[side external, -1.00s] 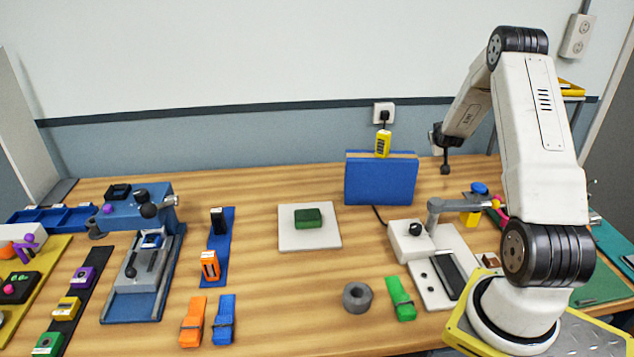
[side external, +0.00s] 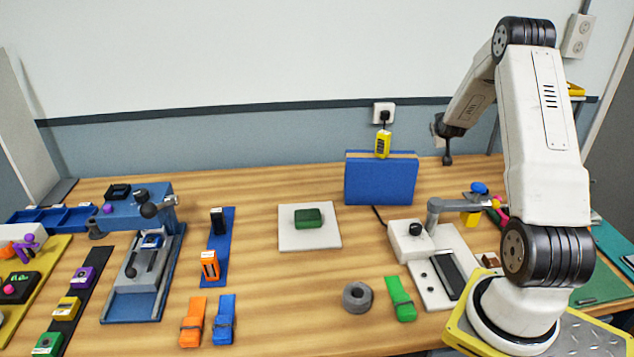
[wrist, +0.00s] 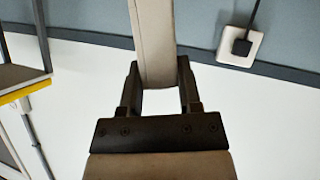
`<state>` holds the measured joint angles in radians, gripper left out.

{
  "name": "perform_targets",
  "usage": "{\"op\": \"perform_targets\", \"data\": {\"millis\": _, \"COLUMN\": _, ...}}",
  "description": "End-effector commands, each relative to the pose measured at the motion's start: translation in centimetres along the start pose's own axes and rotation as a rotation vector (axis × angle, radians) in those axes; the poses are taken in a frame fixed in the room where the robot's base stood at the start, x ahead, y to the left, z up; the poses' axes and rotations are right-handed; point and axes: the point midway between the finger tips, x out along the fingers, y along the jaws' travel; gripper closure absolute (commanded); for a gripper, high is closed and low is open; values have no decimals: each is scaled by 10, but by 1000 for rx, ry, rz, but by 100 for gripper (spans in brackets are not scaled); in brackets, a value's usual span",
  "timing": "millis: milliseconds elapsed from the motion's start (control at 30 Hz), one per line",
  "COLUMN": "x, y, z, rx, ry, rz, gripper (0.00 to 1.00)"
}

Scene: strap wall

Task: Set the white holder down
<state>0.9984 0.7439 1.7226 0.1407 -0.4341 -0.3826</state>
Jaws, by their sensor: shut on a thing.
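My gripper (wrist: 158,68) is shut on a pale, long flat-sided piece, which looks like the white holder (wrist: 152,30). The piece runs up out of the top of the wrist view, so its far end is hidden. In the side view my gripper (side external: 449,132) is high above the table, to the right of the blue upright block. Only a small pale edge of the holder shows there beside the dark fingers. It touches nothing but my gripper, as far as I can see.
Below stand a blue block (side external: 381,180) and a white fixture (side external: 408,242) with a grey lever. A white plate (side external: 290,240) carries a green block (side external: 308,218). A grey nut (side external: 357,297) and green strap (side external: 401,298) lie in front. Table between the plate and nut is clear.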

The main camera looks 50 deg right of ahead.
Motion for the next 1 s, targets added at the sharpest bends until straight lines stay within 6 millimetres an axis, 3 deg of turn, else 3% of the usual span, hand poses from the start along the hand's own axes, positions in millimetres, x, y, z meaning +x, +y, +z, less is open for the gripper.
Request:
{"op": "perform_targets", "data": {"millis": 467, "x": -38, "y": 21, "z": -74, "rx": 0, "ry": 5, "rz": 1, "gripper": 100}}
{"op": "perform_targets", "data": {"millis": 767, "x": -55, "y": -43, "z": -84, "rx": -17, "ry": 25, "rz": -84, "gripper": 100}}
{"op": "perform_targets", "data": {"millis": 1000, "x": -82, "y": -113, "z": -91, "rx": -37, "ry": 50, "rz": -180, "gripper": 100}}
